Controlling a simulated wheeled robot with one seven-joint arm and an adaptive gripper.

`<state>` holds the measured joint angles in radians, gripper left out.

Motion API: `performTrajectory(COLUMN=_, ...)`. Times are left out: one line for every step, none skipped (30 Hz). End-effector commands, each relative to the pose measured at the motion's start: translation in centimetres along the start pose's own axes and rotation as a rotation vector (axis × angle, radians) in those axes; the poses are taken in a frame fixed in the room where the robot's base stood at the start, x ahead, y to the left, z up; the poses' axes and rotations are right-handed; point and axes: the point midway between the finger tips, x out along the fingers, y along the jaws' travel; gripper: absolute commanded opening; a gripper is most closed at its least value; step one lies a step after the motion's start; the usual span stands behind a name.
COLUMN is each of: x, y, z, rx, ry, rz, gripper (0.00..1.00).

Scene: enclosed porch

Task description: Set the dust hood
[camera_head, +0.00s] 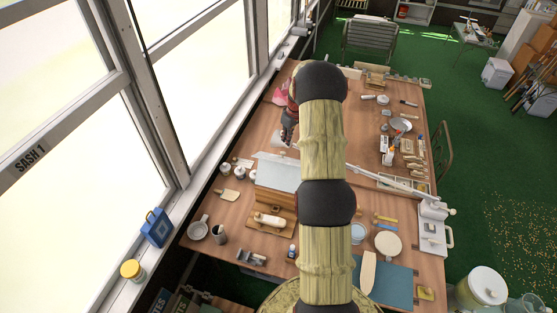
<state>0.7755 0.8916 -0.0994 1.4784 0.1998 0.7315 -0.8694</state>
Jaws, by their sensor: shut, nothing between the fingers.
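A pale, see-through sloped panel (280,172), which looks like the dust hood, sits above a wooden block on the left half of the workbench (245,215). A long white arm (388,178) runs left from a white base (433,228) at the bench's right edge and passes behind my arm. I cannot tell whether it joins the panel. My gripper (288,132) shows small and dark left of my arm, beyond the panel and apart from it in the picture. It is shut and empty. My arm covers the middle of the bench and part of the panel's right side.
A wooden piece on a board (268,221), pale jars (226,174) and a dark cup (218,234) stand near the panel. Plates, a blue mat (398,285) and small tools crowd the right side. Windows line the left; green floor (475,165) is open right.

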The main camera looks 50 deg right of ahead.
Motion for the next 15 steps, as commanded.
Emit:
performTrajectory(x=0.4, y=0.0, z=0.1, rx=0.0, ry=0.0, rz=0.0, gripper=0.0)
performTrajectory(x=0.5, y=0.0, z=0.1, rx=0.0, ry=0.0, rz=0.0, gripper=0.0)
performTrajectory(x=0.7, y=0.0, z=0.1, rx=0.0, ry=0.0, rz=0.0, gripper=0.0)
performTrajectory(x=0.8, y=0.0, z=0.1, rx=0.0, ry=0.0, rz=0.0, gripper=0.0)
performTrajectory(x=0.9, y=0.0, z=0.2, rx=0.0, ry=0.0, rz=0.0, gripper=0.0)
performTrajectory(x=1.1, y=0.0, z=0.2, rx=0.0, ry=0.0, rz=0.0, gripper=0.0)
performTrajectory(x=1.2, y=0.0, z=0.2, rx=0.0, ry=0.0, rz=0.0, gripper=0.0)
performTrajectory(x=1.4, y=0.0, z=0.3, rx=0.0, ry=0.001, rz=0.0, gripper=0.0)
performTrajectory(x=1.6, y=0.0, z=0.3, rx=0.0, ry=0.001, rz=0.0, gripper=0.0)
performTrajectory(x=1.7, y=0.0, z=0.3, rx=0.0, ry=0.0, rz=0.0, gripper=0.0)
performTrajectory(x=1.8, y=0.0, z=0.4, rx=0.0, ry=0.0, rz=0.0, gripper=0.0)
performTrajectory(x=2.0, y=0.0, z=0.4, rx=0.0, ry=0.0, rz=0.0, gripper=0.0)
performTrajectory(x=2.1, y=0.0, z=0.4, rx=0.0, ry=0.0, rz=0.0, gripper=0.0)
performTrajectory(x=2.2, y=0.0, z=0.4, rx=0.0, ry=0.0, rz=0.0, gripper=0.0)
performTrajectory(x=2.3, y=0.0, z=0.5, rx=0.0, ry=0.0, rz=0.0, gripper=0.0)
